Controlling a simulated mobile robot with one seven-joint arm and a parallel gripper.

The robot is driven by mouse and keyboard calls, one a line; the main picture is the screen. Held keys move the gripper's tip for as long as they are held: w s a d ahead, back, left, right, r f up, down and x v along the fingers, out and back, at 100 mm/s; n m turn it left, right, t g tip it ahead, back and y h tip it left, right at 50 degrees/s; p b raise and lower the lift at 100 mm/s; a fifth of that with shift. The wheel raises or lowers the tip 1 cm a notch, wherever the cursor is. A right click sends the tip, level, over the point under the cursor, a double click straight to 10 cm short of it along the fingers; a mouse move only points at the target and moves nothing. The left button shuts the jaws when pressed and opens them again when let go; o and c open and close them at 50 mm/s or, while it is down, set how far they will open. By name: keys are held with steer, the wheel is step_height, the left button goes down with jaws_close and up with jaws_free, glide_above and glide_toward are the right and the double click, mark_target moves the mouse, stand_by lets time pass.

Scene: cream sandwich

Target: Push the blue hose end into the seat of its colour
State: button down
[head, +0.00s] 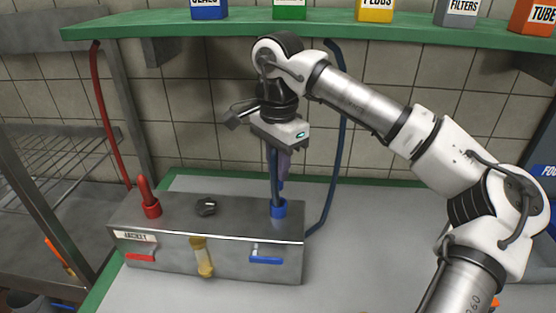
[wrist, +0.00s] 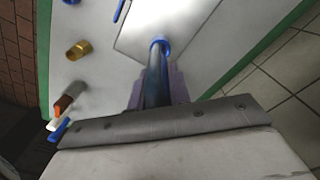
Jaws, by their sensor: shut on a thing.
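A steel box (head: 215,240) stands on the bench with a red seat (head: 152,209) at its left and a blue seat (head: 279,210) at its right. My gripper (head: 281,182) is above the blue seat, pointing down, its purple fingers shut on the blue hose end (head: 274,172). The blue hose end is upright and its lower tip meets the blue seat; I cannot tell how deep it sits. In the wrist view the blue hose end (wrist: 153,82) runs between the fingers to the blue seat ring (wrist: 160,43). A red hose end (head: 144,189) stands in the red seat.
A dark knob (head: 206,207) is on the box top; a red lever (head: 140,257), amber cylinder (head: 202,256) and blue lever (head: 267,254) are on its front. A blue hose (head: 333,150) hangs behind at the right. A green shelf (head: 300,24) with boxes is above.

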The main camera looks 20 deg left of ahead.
mark_target(278, 188)
steer(key=shift+f+b, duration=0.75)
steer(key=shift+f, duration=0.65)
steer(key=shift+f+b, duration=1.55)
steer(key=shift+f, duration=0.5)
steer(key=c, duration=1.2)
jaws_free()
step_height(278, 188, up, 14)
steer(key=shift+f+b, duration=0.1)
steer(key=shift+b, duration=0.45)
